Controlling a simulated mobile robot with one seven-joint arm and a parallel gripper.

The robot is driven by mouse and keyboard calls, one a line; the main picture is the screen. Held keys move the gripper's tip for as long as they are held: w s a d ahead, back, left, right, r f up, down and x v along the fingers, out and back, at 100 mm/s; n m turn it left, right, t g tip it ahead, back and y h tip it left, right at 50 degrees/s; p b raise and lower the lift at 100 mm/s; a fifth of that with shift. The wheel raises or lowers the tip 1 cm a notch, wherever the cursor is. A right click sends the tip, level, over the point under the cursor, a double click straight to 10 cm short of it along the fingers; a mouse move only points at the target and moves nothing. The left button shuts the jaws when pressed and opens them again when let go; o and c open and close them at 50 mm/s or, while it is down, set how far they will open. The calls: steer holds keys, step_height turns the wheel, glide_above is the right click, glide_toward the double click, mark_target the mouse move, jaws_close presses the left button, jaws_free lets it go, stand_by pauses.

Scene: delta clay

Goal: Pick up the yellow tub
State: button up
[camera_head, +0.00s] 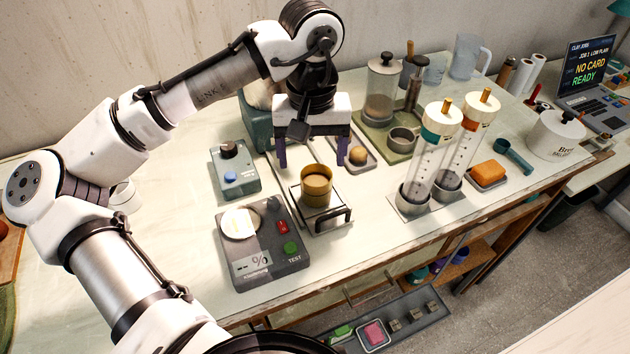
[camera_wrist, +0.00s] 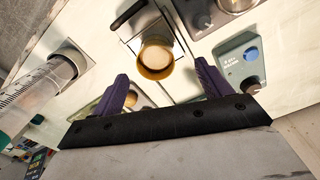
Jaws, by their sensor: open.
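The yellow tub (camera_head: 316,186) is a small mustard-coloured round pot with an open top. It stands upright on a white plate with a dark metal frame (camera_head: 334,221) near the table's front. My gripper (camera_head: 312,160) is open and empty, its two purple fingers pointing down, above and behind the tub. In the wrist view the tub (camera_wrist: 156,58) lies ahead of and between the purple fingers (camera_wrist: 165,88), apart from both. Light brown contents or an inner base show inside the tub.
A grey tester (camera_head: 262,245) stands left of the tub, and a blue-button box (camera_head: 235,170) behind it. A small tray with a round tan item (camera_head: 357,155) lies close to the right finger. Tall clear cylinders (camera_head: 436,150) stand to the right. Table is clear front right.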

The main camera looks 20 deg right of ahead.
mark_target(316, 184)
step_height(316, 184, down, 3)
steer(key=shift+f, duration=0.1)
steer(key=shift+d+f+p, duration=0.2)
steer(key=shift+f+p, duration=0.2)
steer(key=shift+f, duration=0.95)
steer(key=shift+d+f+p, duration=0.2)
steer(key=shift+f+p, duration=0.2)
steer(key=shift+f, duration=0.95)
steer(key=shift+c, duration=0.5)
steer(key=c, duration=1.1)
steer(key=shift+r, duration=0.15)
step_height(316, 184, up, 20)
steer(key=shift+s+f+b, duration=0.15)
steer(key=shift+b, duration=0.8)
